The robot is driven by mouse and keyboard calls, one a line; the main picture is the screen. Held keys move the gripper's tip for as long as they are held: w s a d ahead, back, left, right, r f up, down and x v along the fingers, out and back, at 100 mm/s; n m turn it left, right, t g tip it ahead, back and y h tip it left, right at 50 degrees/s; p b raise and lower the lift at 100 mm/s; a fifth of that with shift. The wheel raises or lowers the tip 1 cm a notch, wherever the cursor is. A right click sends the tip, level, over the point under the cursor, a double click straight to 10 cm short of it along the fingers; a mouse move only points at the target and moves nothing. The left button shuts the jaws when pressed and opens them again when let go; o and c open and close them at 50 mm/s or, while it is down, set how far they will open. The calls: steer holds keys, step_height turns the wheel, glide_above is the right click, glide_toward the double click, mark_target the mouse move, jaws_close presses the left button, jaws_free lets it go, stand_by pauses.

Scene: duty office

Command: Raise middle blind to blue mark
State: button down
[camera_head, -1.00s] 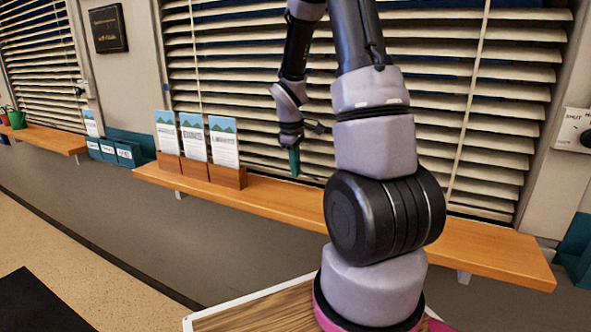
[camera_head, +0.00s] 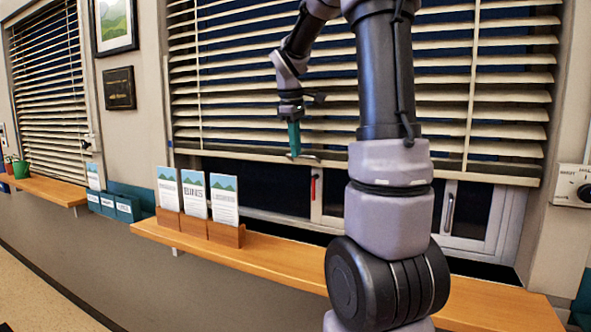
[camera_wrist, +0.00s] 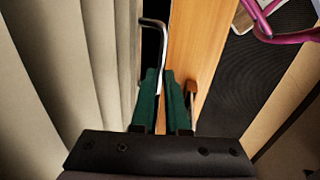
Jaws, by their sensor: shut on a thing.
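The middle blind (camera_head: 260,120) is a wide cream slatted blind behind my arm. Its bottom rail hangs well above the wooden sill, with window panes and frames bare below it. My gripper (camera_head: 293,152), with teal fingers, is at the rail's height, left of the blind's middle. In the wrist view my gripper (camera_wrist: 160,75) is shut on a thin grey bent rod (camera_wrist: 153,50), which looks like the blind's pull handle. The blind's slats (camera_wrist: 75,60) fill the left of that view. I cannot make out a blue mark.
The wooden sill (camera_head: 270,262) runs below and holds leaflet stands (camera_head: 208,228) at left. A red window handle (camera_head: 313,187) and a grey one (camera_head: 450,212) show below the blind. A dial box (camera_head: 578,186) is on the right wall. Another blind (camera_head: 47,90) hangs far left.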

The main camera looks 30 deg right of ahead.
step_height(320, 180, up, 2)
stand_by(0.5)
steer(key=c, duration=0.9)
jaws_free()
steer(key=r, duration=0.3)
steer(key=a+r, duration=0.1)
steer(key=r, duration=0.3)
steer(key=s+r, duration=0.1)
steer(key=r, duration=0.2)
steer(key=shift+s+a+r, duration=0.1)
steer(key=shift+a+r, duration=0.15)
steer(key=shift+a, duration=0.05)
